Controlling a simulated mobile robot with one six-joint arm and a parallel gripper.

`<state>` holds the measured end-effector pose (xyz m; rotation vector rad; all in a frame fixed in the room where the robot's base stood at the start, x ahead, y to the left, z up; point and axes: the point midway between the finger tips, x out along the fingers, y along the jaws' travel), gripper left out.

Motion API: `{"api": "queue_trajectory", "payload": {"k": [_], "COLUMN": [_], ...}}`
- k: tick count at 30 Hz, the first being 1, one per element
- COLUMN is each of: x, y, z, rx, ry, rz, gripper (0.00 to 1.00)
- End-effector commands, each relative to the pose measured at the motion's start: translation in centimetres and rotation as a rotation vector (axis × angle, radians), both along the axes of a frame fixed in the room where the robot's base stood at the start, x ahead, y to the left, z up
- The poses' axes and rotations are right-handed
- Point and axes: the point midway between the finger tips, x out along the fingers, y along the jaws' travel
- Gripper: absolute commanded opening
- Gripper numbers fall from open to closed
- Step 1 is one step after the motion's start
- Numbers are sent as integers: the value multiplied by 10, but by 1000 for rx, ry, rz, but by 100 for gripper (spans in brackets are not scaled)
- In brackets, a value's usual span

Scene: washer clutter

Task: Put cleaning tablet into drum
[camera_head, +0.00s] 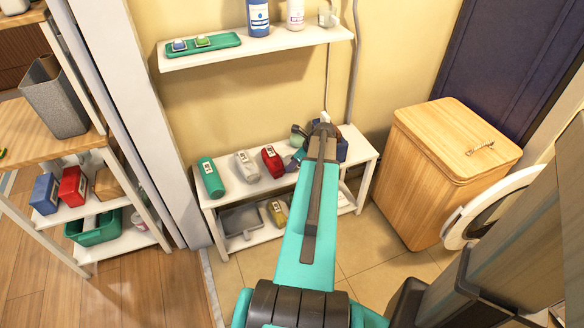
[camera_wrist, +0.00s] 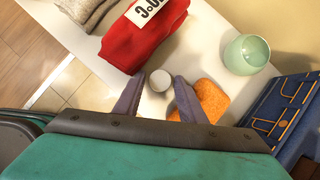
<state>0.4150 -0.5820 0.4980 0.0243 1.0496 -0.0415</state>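A small round white thing (camera_wrist: 159,80), which looks like the cleaning tablet, shows between my fingertips in the wrist view. My gripper (camera_wrist: 159,84) is open, one finger on each side of it, with narrow gaps between. It seems to be at the white shelf top; I cannot tell the height of the fingers above it. In the head view my arm hides this spot. The washer's round white door (camera_head: 490,207) shows at the lower right, standing out; the drum is not visible.
An orange sponge (camera_wrist: 212,98) lies close by my right finger. A wooden hamper (camera_head: 440,175) stands between the white shelf (camera_head: 235,196) and the washer door.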

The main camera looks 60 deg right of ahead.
Motion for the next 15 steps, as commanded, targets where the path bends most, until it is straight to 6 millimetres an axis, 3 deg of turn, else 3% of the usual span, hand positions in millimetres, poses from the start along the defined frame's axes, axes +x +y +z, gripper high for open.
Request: {"api": "queue_trajectory", "payload": {"k": [7, 12, 15], "x": [0, 0, 0], "y": [0, 0, 0], "z": [0, 0, 0], "rx": [0, 0, 0], "ry": [0, 0, 0], "rz": [0, 0, 0], "gripper": [35, 7, 2]}}
